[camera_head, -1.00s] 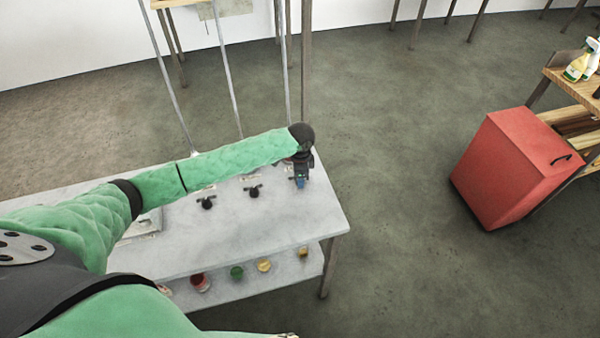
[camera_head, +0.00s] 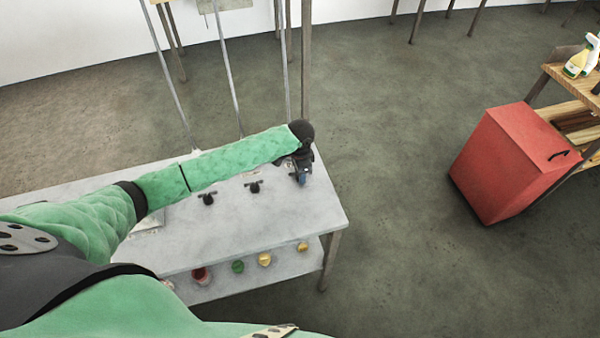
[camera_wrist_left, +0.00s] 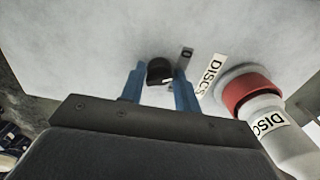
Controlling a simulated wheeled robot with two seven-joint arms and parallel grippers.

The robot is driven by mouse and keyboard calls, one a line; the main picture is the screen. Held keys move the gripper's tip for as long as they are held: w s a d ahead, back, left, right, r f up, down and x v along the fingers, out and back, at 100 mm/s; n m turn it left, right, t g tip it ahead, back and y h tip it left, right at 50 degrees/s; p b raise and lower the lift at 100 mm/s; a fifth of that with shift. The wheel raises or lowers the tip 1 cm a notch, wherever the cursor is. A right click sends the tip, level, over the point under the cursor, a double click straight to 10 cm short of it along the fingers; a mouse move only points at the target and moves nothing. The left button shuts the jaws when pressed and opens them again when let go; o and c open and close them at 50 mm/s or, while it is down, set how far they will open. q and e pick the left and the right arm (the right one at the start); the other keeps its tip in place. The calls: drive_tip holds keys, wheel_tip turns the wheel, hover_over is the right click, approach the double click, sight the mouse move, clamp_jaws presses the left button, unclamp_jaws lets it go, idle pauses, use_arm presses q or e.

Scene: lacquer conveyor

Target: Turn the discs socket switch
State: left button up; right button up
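The discs switch is a black knob (camera_wrist_left: 160,70) in the left wrist view, next to a white "DISCS" label (camera_wrist_left: 211,76) and a small tag marked 0 (camera_wrist_left: 187,54). My left gripper (camera_wrist_left: 160,80) has its two blue fingers apart, one on either side of the knob. A gap shows between the left finger and the knob; the right finger looks close to it, and contact cannot be told. In the head view my left gripper (camera_head: 303,180) is over the right end of the grey table (camera_head: 255,226) and hides the knob. My right gripper is not in view.
A red-collared plug or socket (camera_wrist_left: 249,88) with a white labelled body stands right of the fingers. Two other black switches (camera_head: 207,198) (camera_head: 254,187) are on the table. Coloured round items (camera_head: 264,259) sit along the lower front. A red cabinet (camera_head: 510,160) stands at right.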

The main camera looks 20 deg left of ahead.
use_arm(q)
drive_tip(key=shift+o, duration=1.4)
drive_tip(key=shift+r, duration=0.1)
